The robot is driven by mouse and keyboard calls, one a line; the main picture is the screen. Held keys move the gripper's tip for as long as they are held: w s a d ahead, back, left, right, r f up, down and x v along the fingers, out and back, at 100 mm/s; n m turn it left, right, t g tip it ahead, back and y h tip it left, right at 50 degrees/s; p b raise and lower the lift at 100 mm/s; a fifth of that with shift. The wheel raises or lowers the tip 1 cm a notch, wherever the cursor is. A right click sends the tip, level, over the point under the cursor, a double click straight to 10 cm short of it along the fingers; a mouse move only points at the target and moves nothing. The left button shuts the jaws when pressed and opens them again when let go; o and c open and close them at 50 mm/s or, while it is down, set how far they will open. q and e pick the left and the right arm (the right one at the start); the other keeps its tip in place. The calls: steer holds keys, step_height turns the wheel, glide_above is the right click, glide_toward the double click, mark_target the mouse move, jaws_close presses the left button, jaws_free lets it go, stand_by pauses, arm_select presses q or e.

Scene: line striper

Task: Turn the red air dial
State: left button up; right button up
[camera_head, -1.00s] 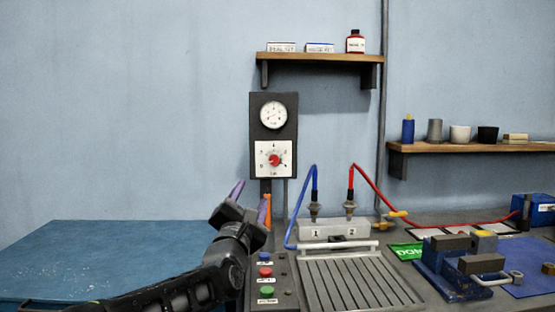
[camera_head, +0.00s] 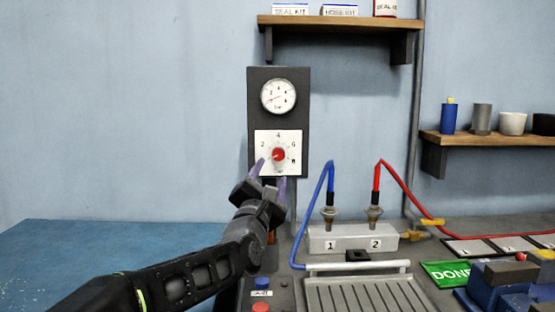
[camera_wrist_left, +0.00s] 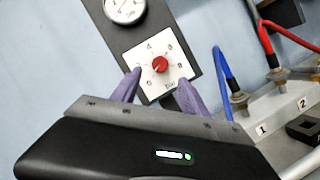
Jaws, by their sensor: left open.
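The red air dial (camera_head: 278,154) sits at the middle of a white numbered plate (camera_head: 290,139) on a dark upright panel (camera_head: 256,108). A round gauge (camera_head: 278,96) is above it. My left gripper (camera_head: 269,170) is open just below and in front of the dial, its two purple fingers pointing up at it. In the left wrist view the dial (camera_wrist_left: 160,65) shows beyond the gap between the fingertips (camera_wrist_left: 158,82), and nothing is between them. I cannot tell how far the fingertips are from the plate. My right gripper is not seen.
A grey block (camera_head: 350,240) with blue and red hoses stands right of the panel. A ribbed tray (camera_head: 366,294) and a button box (camera_head: 262,290) lie in front. Shelves (camera_head: 340,22) hang on the wall. The blue table (camera_head: 90,255) at left looks clear.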

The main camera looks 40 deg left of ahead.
mark_target(278, 156)
arm_select(q)
steer(key=p+x, duration=0.2)
steer(key=x, duration=0.5)
steer(key=shift+w+a, duration=0.15)
steer(key=shift+w, duration=0.2)
steer(key=shift+c, duration=0.2)
jaws_close()
